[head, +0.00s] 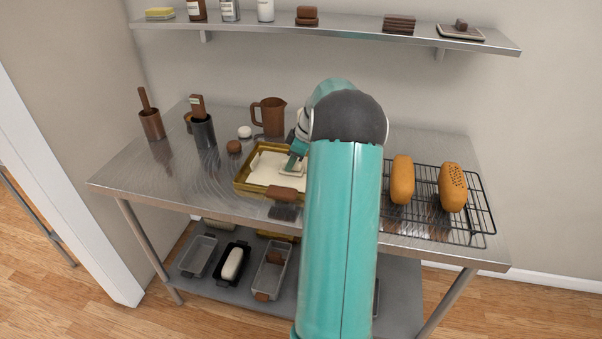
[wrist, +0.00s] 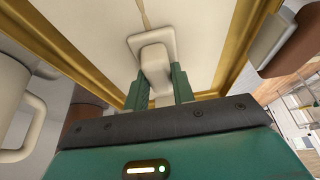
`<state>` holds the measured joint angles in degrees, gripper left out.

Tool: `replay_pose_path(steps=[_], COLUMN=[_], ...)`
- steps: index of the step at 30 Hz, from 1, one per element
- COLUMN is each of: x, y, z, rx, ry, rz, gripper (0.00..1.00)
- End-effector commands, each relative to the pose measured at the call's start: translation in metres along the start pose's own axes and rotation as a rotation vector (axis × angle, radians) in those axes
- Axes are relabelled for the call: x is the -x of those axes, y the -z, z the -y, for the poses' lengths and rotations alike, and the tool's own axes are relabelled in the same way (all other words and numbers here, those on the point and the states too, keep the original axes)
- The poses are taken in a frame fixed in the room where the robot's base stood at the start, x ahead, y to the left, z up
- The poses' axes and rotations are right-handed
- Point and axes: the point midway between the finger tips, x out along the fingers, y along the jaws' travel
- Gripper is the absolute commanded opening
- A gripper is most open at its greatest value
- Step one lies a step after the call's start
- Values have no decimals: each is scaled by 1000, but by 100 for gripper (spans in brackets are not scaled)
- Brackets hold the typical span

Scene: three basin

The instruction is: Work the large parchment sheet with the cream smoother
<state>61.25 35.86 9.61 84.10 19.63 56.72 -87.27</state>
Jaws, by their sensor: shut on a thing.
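The large parchment sheet (head: 264,168) lies pale and flat inside a gold-rimmed tray (head: 240,181) on the metal table. It also fills the tray in the wrist view (wrist: 100,30). My gripper (head: 297,156) reaches down over the right part of the tray. In the wrist view my gripper (wrist: 158,88) is shut on the handle of the cream smoother (wrist: 154,62). The smoother's plate (wrist: 148,38) faces the parchment; I cannot tell whether it touches. In the head view the smoother (head: 289,169) is partly hidden by my arm.
A brown-handled scraper (head: 283,194) lies at the tray's front edge. Two loaves (head: 402,180) sit on a wire rack (head: 425,214) to the right. A brown jug (head: 271,117), a dark utensil pot (head: 203,132) and a brown pot (head: 152,124) stand behind and left. The table's front left is clear.

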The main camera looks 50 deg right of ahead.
Motion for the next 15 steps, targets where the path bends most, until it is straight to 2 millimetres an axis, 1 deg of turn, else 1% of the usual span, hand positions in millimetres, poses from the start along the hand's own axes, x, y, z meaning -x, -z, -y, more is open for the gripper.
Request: replay_pose_path(steps=[9,15], x=[0,6], y=[-2,-16], z=[0,0], rx=[-1,-2], ry=[2,1], rz=[2,2], gripper=[0,0])
